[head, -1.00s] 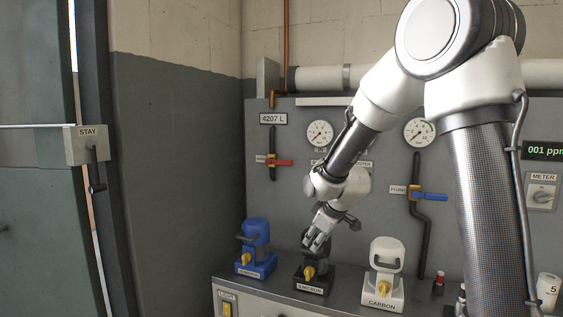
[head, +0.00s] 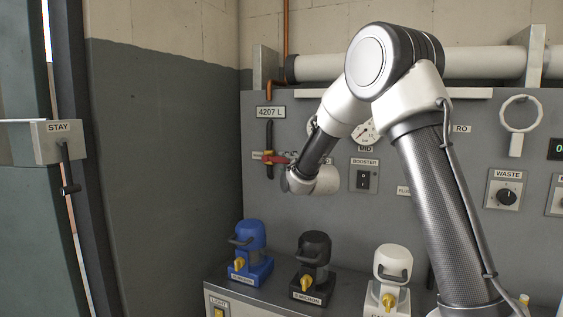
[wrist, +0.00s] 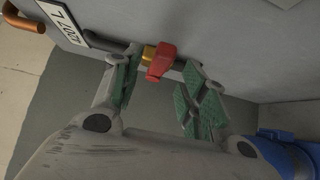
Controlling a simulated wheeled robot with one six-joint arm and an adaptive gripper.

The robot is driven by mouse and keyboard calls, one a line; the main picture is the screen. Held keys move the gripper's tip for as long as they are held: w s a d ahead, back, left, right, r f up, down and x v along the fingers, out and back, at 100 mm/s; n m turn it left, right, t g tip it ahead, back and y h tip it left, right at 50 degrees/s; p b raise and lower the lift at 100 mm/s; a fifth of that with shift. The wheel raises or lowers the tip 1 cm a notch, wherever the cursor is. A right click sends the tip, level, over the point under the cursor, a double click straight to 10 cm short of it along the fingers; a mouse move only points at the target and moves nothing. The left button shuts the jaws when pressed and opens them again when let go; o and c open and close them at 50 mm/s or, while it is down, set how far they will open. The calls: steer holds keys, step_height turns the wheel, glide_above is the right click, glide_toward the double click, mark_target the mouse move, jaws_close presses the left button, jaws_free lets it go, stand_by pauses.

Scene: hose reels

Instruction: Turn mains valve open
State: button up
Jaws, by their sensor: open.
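The valve with the red handle (head: 276,159) is on a dark vertical pipe (head: 269,135) under the 4207 L plate, at the left of the grey panel. In the wrist view, the red handle (wrist: 161,62) sticks out crosswise to the pipe from a brass body (wrist: 149,53). My gripper (wrist: 160,72) is open, with green-padded fingers on either side of the handle. The handle lies between or just beyond the fingertips; I see no clear contact. In the head view my wrist hides most of the gripper beside the valve.
Blue (head: 250,253), black (head: 314,268) and white (head: 391,278) canisters stand on the bench below. A booster switch (head: 363,177) and gauge (head: 366,131) are right of my wrist. A stay box (head: 58,141) is far left.

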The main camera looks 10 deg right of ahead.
mark_target(283, 161)
steer(key=w, duration=0.4)
steer(key=w+a, duration=0.1)
steer(key=shift+w, duration=0.4)
jaws_close()
